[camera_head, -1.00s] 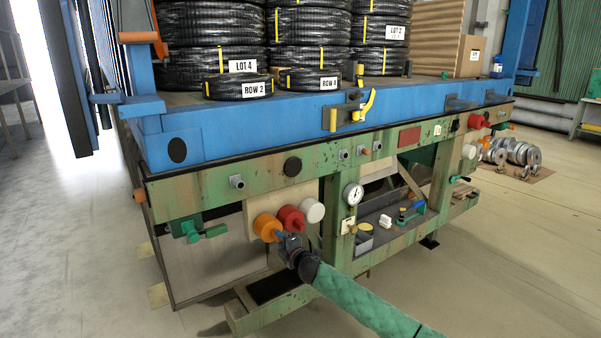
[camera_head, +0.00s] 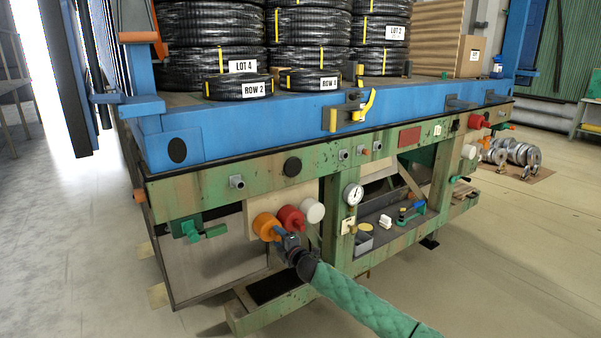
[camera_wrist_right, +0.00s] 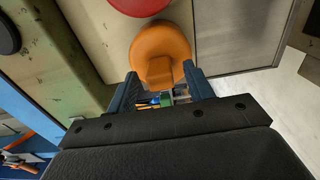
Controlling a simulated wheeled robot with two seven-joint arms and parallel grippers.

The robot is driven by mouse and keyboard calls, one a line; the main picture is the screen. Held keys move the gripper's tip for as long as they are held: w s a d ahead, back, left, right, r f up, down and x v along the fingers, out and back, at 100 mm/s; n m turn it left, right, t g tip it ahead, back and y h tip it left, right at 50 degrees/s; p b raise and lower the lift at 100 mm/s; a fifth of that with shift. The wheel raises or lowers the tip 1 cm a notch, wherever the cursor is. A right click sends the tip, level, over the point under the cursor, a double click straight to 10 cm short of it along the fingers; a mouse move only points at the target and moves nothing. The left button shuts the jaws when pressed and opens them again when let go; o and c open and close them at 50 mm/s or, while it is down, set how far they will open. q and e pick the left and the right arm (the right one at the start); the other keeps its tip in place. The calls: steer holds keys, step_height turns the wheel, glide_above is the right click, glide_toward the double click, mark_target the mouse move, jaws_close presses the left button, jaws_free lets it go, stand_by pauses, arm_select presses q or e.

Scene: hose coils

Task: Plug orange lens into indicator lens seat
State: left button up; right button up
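The orange lens (camera_head: 266,227) is a round cap at the left end of a row on the pale panel under the cart's front beam. It also shows in the right wrist view (camera_wrist_right: 160,45), with a small block-shaped grip facing me. My right gripper (camera_head: 281,233) is just in front of it. In the right wrist view the two blue fingers (camera_wrist_right: 162,78) are apart, with gaps on both sides of the grip. The lens seat is hidden behind the lens; I cannot tell how deep the lens sits. My left gripper is not in view.
A red cap (camera_head: 291,218) and a white cap (camera_head: 313,210) sit close to the right of the orange lens. A green valve handle (camera_head: 205,231) sticks out at the left.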

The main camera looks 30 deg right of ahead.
steer(key=shift+o, duration=0.3)
steer(key=shift+s+d+p, duration=0.2)
steer(key=shift+s+p, duration=0.25)
steer(key=shift+s, duration=1.8)
stand_by(0.4)
steer(key=s+b, duration=0.1)
steer(key=s, duration=0.6)
steer(key=shift+s+d+b, duration=0.3)
steer(key=shift+s, duration=0.1)
